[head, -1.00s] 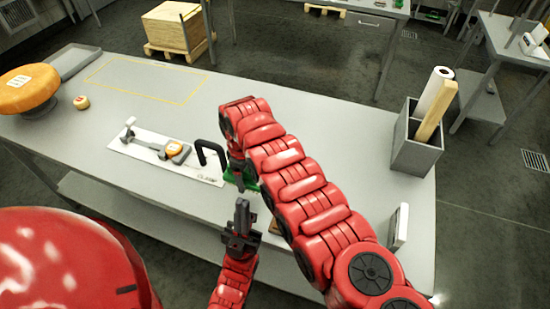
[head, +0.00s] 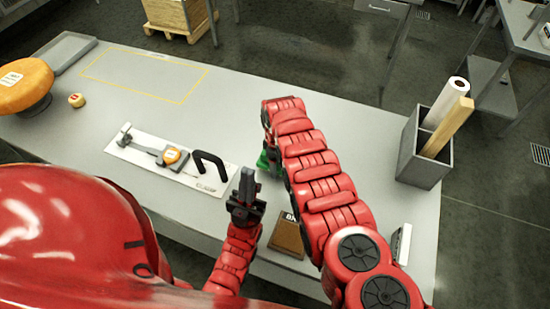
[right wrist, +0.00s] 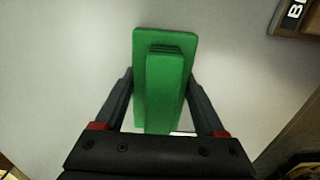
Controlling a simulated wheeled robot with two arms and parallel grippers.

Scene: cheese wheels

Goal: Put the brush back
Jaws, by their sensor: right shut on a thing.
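The green brush (right wrist: 163,85) is between the fingers of my right gripper (right wrist: 160,90), which is shut on it. In the head view only a bit of the green brush (head: 265,162) shows beside my right forearm, over the table; the rest is hidden. A brown board with a dark label (head: 288,236), its lettering partly covered, lies at the table's near edge, right of my left gripper; its corner shows top right in the right wrist view (right wrist: 298,18). My left gripper (head: 247,186) points up near the table's front edge and appears empty; its jaw gap is unclear.
A cheese wheel (head: 25,84) and a yellow-outlined area (head: 145,78) are at the left. A small white sign (head: 400,243) stands front right.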

